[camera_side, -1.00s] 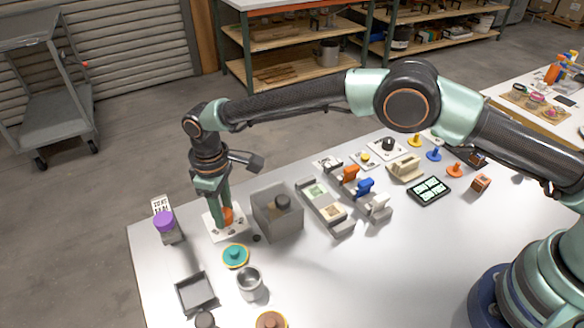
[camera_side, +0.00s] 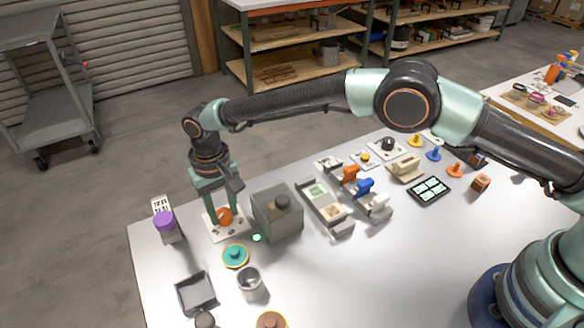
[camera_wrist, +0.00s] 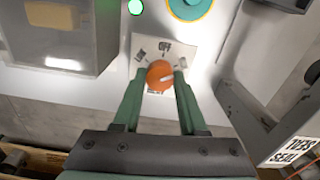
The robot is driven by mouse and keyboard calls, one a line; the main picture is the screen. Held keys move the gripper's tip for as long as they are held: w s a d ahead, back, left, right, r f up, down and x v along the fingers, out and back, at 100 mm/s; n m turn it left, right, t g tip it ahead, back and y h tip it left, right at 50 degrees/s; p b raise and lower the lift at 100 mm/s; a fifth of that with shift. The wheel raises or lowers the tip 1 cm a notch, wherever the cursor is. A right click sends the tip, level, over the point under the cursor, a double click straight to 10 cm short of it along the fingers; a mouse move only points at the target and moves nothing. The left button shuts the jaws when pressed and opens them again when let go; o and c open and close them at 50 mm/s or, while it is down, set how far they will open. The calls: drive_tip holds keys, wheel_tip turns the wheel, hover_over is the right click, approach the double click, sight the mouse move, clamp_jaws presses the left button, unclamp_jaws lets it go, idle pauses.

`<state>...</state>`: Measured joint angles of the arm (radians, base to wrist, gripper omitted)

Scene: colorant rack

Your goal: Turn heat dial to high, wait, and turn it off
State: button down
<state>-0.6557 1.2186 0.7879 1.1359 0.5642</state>
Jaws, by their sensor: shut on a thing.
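The orange heat dial (camera_side: 225,215) sits on a white plate (camera_side: 213,235) near the table's left edge. In the wrist view the dial (camera_wrist: 157,70) sits between my fingertips, and a white mark on it points roughly toward the right finger. My gripper (camera_side: 225,218) is shut on the dial, one finger on each side. A small round lamp (camera_side: 257,238) beside the plate glows green; it also shows in the wrist view (camera_wrist: 135,7).
A grey box (camera_side: 280,222) stands close to the right of the dial. A teal disc (camera_side: 236,256), a metal cup (camera_side: 250,284) and a grey tray (camera_side: 195,294) lie in front. The table's right front is clear.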

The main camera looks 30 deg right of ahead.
sight(223, 213)
drive_tip(key=shift+r, duration=0.1)
idle(0.3)
drive_tip(key=shift+c, duration=2.2)
unclamp_jaws()
wheel_tip(223, 213, up, 12)
